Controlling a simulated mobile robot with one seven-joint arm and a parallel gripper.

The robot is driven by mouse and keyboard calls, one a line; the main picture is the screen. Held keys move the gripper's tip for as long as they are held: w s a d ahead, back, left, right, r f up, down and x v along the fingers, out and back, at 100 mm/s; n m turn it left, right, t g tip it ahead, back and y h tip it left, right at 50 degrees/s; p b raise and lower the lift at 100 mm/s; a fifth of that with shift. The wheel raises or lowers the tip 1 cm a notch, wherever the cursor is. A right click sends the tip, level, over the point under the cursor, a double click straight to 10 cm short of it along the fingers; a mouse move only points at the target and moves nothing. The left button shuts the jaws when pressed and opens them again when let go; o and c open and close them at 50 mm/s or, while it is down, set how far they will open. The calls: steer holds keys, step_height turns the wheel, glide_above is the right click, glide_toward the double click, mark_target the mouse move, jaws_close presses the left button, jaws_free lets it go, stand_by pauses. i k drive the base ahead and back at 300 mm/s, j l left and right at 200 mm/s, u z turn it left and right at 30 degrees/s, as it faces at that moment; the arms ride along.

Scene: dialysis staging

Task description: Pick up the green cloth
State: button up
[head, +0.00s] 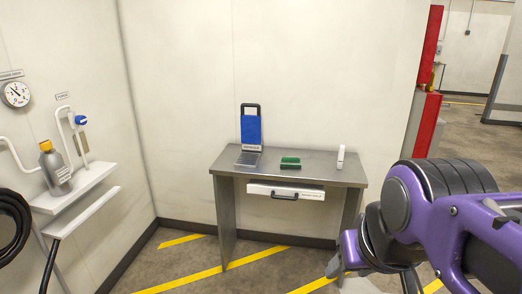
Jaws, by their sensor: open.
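The green cloth (290,163) is a small dark green folded piece lying on the grey metal table (225,167), near the middle of its top. It lies apart from the things on either side of it. My purple and black arm fills the lower right of the head view. My gripper (342,262) appears at the lower left end of the arm, in front of and below the table's right side. It is open, and nothing shows in it. It is well apart from the cloth. Its fingers are hard to make out from this angle.
A blue-faced stand with a dark handle (250,130) is left of the cloth, and a white upright item (341,157) is right of it. A white drawer (270,189) sits under the tabletop. A wall shelf (75,188) holds a grey bottle (55,170).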

mark_target(285, 161)
steer(key=i+l, duration=0.1)
steer(key=i, duration=0.45)
steer(key=i+l+u, duration=0.1)
steer(key=i, duration=0.5)
